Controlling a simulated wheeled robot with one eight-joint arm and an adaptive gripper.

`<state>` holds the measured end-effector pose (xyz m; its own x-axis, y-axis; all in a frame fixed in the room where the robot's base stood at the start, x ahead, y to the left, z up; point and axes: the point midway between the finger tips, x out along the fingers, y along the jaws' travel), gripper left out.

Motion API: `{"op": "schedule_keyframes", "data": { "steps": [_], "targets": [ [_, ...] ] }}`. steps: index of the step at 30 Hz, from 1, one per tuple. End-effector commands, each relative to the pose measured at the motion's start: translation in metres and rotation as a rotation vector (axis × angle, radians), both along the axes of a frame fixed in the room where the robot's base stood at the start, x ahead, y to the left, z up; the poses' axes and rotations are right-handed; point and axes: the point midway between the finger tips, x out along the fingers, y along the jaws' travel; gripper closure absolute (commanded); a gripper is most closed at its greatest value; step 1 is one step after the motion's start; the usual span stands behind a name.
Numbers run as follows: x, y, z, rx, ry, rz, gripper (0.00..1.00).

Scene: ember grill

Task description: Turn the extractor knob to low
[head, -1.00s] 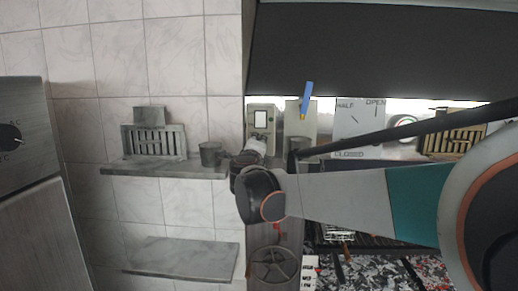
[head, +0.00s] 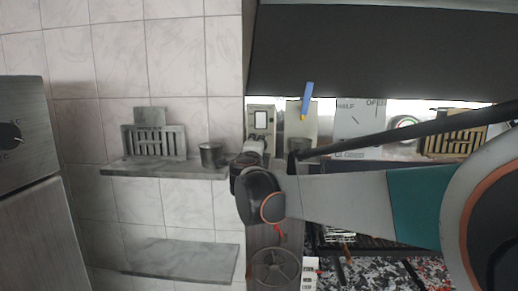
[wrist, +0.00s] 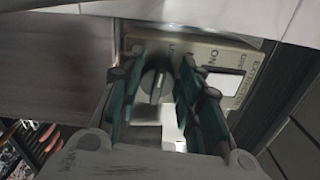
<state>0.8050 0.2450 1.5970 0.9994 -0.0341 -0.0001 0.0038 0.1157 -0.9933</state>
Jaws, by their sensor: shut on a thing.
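The extractor panel (wrist: 222,56) is a beige plate with a white rocker switch (wrist: 224,84) and dark lettering, seen rotated in the wrist view. The grey extractor knob (wrist: 157,80) sits on this plate, between the two green-padded fingers of my gripper (wrist: 160,88). My gripper is shut on the knob. The knob's ridge shows, but I cannot read which setting it points to. In the head view the panel (head: 261,117) stands on the wall, and my gripper (head: 252,147) reaches its lower part. My wrist hides the knob there.
A second beige panel with a blue lever (head: 307,97) stands just right. A white plate (head: 358,120) marked OPEN is further right. A metal cup (head: 210,154) stands on the left shelf (head: 130,167). The dark hood (head: 380,50) overhangs above.

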Motion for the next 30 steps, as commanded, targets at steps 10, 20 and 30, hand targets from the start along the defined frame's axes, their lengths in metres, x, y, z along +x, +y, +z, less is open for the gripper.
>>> {"op": "schedule_keyframes", "data": {
  "steps": [10, 20, 30],
  "targets": [
    [-0.0001, 0.0002, -0.0003, 0.001, 0.0, 0.0, 0.5],
    [0.0, -0.0003, 0.0023, 0.124, -0.004, 0.0, 0.5],
    [-0.0001, -0.0024, 0.0071, 0.488, -0.017, 0.0, 0.5]
  ]
}}
